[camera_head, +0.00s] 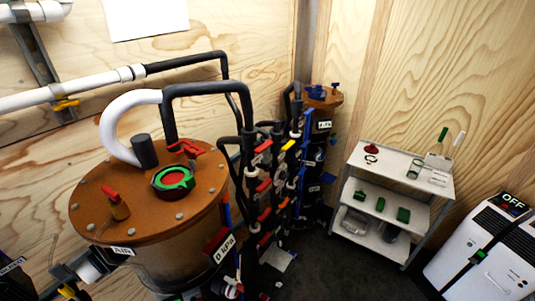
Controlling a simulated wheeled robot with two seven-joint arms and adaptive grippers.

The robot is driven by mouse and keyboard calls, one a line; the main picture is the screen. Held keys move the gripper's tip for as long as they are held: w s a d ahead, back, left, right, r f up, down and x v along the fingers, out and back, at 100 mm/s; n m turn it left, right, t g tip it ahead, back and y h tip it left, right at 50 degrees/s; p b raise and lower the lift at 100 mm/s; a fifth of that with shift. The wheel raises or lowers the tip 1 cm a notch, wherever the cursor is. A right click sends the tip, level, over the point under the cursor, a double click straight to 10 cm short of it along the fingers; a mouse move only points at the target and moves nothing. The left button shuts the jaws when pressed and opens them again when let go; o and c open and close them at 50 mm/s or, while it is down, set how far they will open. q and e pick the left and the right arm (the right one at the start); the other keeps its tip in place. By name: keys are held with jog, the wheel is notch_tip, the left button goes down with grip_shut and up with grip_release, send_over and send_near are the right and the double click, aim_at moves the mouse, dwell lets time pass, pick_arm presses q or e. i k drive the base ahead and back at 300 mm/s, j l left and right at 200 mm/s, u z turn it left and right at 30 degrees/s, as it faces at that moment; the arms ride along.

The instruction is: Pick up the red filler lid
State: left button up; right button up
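Two red things could be the filler lid, and I cannot tell for sure which it is. A small red cone-like piece (371,148) sits on the top shelf of the white cart at the right. A round red piece (174,178) sits within a green ring (174,189) on the brown top of the near tank (112,188). A red clamp-like part (186,147) is just behind that ring. Neither of my grippers is in view.
The white cart (413,186) holds a clear glass, a dark ring and several green parts. Black pipes and coloured valves (265,170) stand between the near tank and a smaller far tank (322,97). A white machine marked OFF (487,250) stands at lower right. Dark floor (340,270) is open.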

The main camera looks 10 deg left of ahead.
aim_at(372, 149)
jog(key=i+l+u, duration=0.1)
jog(key=l, duration=0.3)
jog(key=i+l, duration=0.35)
jog(key=i+l+u, duration=0.15)
jog(key=l, duration=0.3)
